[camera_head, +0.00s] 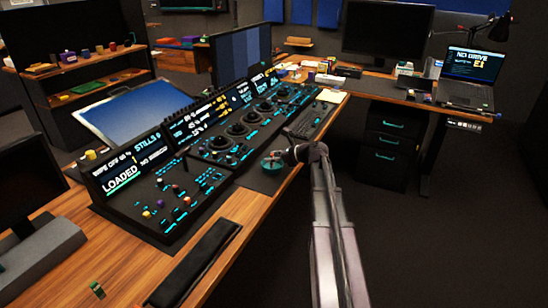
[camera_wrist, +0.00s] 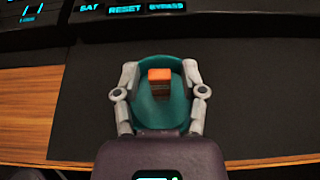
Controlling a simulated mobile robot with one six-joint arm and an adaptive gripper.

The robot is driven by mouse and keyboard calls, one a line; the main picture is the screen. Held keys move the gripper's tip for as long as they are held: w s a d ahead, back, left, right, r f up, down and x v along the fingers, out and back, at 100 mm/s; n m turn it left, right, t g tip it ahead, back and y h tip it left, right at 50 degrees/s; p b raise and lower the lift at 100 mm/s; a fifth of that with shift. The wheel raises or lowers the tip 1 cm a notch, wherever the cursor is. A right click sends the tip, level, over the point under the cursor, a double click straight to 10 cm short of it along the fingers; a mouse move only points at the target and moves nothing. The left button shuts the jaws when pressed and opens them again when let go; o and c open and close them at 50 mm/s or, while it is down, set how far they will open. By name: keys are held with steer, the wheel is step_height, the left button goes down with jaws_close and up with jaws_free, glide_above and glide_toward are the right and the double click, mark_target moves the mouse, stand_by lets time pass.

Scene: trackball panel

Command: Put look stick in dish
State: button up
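A teal dish (camera_wrist: 178,112) lies on the black mat in the wrist view, just ahead of my gripper's palm. A small orange block-like stick (camera_wrist: 160,75) with a darker lower part appears inside the dish outline; whether it touches the dish floor is hard to tell. In the head view my gripper (camera_head: 279,158) is at the teal dish (camera_head: 271,166) by the desk's front edge; the stick is too small to make out there.
A black control console (camera_head: 170,185) with trackballs and lit labels stands behind the dish. A laptop (camera_head: 468,78) stands on the far right desk.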

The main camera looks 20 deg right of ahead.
mark_target(273, 155)
stand_by(0.7)
step_height(273, 155, up, 7)
steer(key=p, duration=0.7)
stand_by(0.4)
steer(key=shift+s, duration=0.1)
